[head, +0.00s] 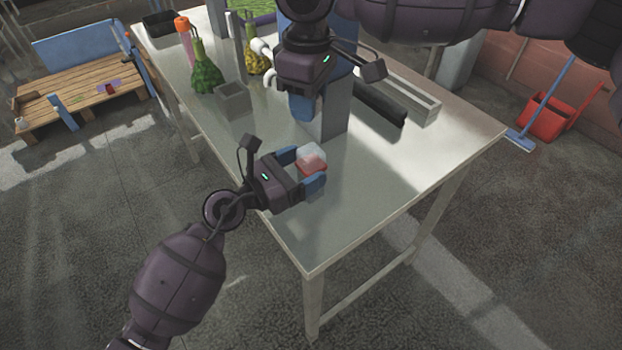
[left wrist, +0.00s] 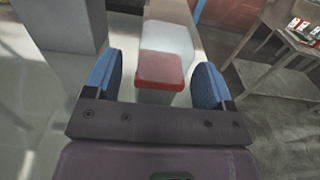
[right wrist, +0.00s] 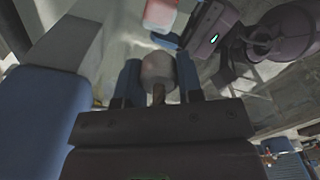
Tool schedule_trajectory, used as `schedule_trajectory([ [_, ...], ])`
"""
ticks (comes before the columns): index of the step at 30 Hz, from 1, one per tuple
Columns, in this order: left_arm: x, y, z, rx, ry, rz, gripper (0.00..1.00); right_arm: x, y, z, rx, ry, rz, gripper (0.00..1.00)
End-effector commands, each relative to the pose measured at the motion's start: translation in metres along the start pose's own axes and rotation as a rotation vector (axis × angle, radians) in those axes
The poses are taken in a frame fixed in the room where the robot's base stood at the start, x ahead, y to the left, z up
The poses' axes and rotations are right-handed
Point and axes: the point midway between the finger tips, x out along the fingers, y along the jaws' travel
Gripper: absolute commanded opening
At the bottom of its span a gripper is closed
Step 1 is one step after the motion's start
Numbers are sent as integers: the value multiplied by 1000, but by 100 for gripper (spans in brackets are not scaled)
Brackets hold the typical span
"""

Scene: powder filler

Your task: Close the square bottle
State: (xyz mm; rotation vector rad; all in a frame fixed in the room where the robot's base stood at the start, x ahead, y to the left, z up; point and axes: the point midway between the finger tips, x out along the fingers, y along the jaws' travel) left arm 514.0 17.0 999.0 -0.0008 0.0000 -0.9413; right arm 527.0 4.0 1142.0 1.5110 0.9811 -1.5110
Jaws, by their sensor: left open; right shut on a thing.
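The square bottle (head: 312,154) stands on the metal table (head: 345,205). It shows a pale, translucent part and a red part. In the left wrist view a red square face (left wrist: 160,70) is nearest, with a pale boxy part behind it; I cannot tell whether its lid is open. My left gripper (head: 304,168) is open, its blue fingers on either side of the bottle with gaps visible. My right gripper (head: 301,106) is above the table behind the bottle. It is shut on a rounded, pale spoon-like thing with a brown handle (right wrist: 158,94).
A tall blue-grey machine column (head: 333,121) stands close behind the bottle. Left of it are a small grey box (head: 234,101) and a green bumpy flask (head: 205,77). A black bar (head: 379,103) and long grey tray (head: 412,97) lie to the right. The table's near corner is clear.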

Motion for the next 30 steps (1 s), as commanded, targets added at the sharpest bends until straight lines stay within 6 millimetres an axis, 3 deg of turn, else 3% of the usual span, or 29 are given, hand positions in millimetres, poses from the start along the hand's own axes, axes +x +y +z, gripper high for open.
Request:
schedule_trajectory([
  [6,17,0,0,0,0,-1,77,0,0,0,0,0,0,12],
  [17,19,0,0,0,1,-1,77,0,0,0,0,0,0,12],
  [30,19,0,0,0,1,-1,9,0,0,0,0,0,0,12],
])
